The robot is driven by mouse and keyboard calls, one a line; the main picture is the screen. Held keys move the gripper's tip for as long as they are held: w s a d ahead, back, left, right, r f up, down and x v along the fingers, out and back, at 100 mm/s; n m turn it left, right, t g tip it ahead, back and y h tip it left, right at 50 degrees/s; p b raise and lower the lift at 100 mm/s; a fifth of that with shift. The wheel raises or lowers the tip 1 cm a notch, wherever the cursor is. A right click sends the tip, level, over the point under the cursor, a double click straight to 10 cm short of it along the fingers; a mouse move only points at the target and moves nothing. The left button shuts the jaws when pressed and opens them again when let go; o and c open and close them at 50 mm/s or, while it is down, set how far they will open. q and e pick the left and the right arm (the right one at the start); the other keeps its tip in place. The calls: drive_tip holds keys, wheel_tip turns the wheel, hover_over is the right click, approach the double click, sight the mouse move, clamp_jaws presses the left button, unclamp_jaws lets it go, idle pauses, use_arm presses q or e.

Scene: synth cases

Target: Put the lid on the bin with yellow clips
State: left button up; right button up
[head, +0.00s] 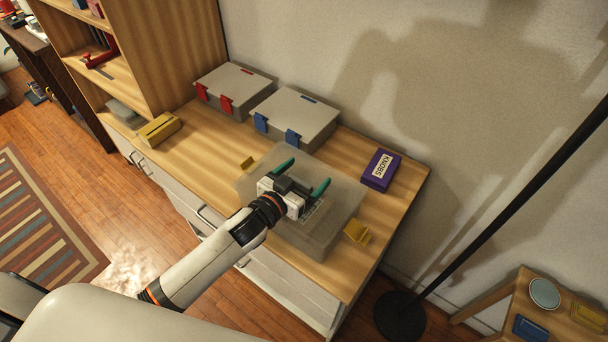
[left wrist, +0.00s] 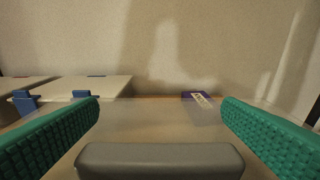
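The bin with yellow clips (head: 318,247) is a greyish translucent box near the front of the wooden counter. One yellow clip (head: 357,233) sticks out at its right side and another (head: 247,162) at its far left. A translucent flat lid (head: 343,190) lies over the bin; I cannot tell if it is fully seated. It also shows between the fingers in the left wrist view (left wrist: 165,123). My left gripper (head: 302,177) is above the lid, its teal fingers wide apart with nothing clamped between them. The arm and gripper hide part of the lid. My right gripper is out of view.
Behind stand a closed box with red clips (head: 235,88) and one with blue clips (head: 297,117). A purple KNOBS box (head: 381,170) is to the right, a yellow box (head: 160,129) to the left. A black lamp pole (head: 500,207) stands beyond the counter's right end.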

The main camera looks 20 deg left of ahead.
use_arm(q)
drive_tip(key=b+v, duration=0.1)
drive_tip(key=v, duration=0.9)
drive_tip(key=shift+s+f+b, duration=0.1)
drive_tip(key=shift+s+b, duration=0.15)
drive_tip(key=shift+b, duration=0.15)
drive_tip(key=shift+v, duration=0.8)
